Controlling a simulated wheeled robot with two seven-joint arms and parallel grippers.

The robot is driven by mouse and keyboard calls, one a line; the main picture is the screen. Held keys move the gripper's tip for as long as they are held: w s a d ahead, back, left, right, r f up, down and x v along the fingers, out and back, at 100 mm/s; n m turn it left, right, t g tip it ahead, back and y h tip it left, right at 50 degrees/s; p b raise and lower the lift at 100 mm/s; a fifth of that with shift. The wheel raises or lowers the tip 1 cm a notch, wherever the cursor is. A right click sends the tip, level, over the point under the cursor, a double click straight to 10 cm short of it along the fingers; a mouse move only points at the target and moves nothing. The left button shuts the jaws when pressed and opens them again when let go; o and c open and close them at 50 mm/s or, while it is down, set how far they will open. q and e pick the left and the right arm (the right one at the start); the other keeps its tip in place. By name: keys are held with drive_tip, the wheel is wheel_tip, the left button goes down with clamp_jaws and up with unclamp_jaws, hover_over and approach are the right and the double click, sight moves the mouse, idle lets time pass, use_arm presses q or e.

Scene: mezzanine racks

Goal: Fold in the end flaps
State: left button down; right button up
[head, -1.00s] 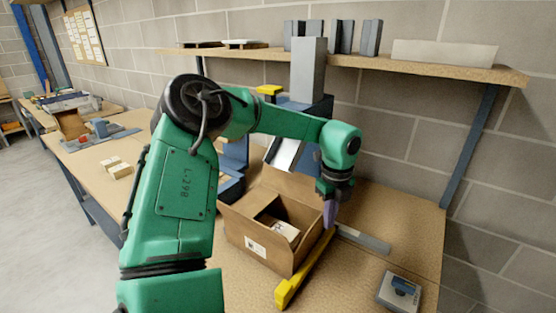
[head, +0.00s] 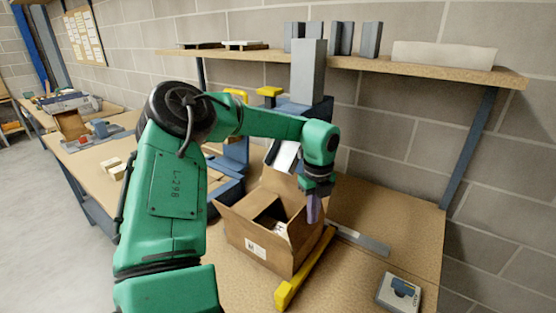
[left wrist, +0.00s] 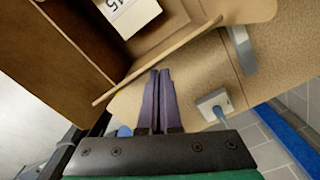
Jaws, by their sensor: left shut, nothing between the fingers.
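An open cardboard box (head: 295,255) stands on the bench, with a label on its front. A wide back flap (head: 283,186) stands up, and another flap (head: 236,222) shows at the left front. A white labelled item (head: 280,229) lies inside; it also shows in the left wrist view (left wrist: 130,14). My left gripper (head: 313,216) is shut and empty at the box's right side. In the left wrist view its fingers (left wrist: 159,74) point at a flap seen nearly edge-on (left wrist: 165,55), just outside it. I cannot tell whether they touch. My right gripper is not in view.
A yellow bar (head: 305,268) lies along the box's right side, with a grey metal strip (head: 362,240) beyond it. A small grey-blue device (head: 398,292) sits at the front right. A shelf (head: 430,68) hangs above. The bench right of the box is mostly clear.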

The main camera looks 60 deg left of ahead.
use_arm(q)
drive_tip(key=shift+s+a+r, duration=0.1)
drive_tip(key=shift+s+a, duration=0.15)
drive_tip(key=shift+a, duration=0.35)
drive_tip(key=shift+s+a+r, duration=0.1)
drive_tip(key=shift+s+a, duration=0.1)
drive_tip(key=shift+a, duration=0.35)
wheel_tip(320, 180, up, 7)
drive_tip(key=p, duration=0.4)
drive_tip(key=shift+p, duration=0.3)
drive_tip(key=shift+f, duration=0.1)
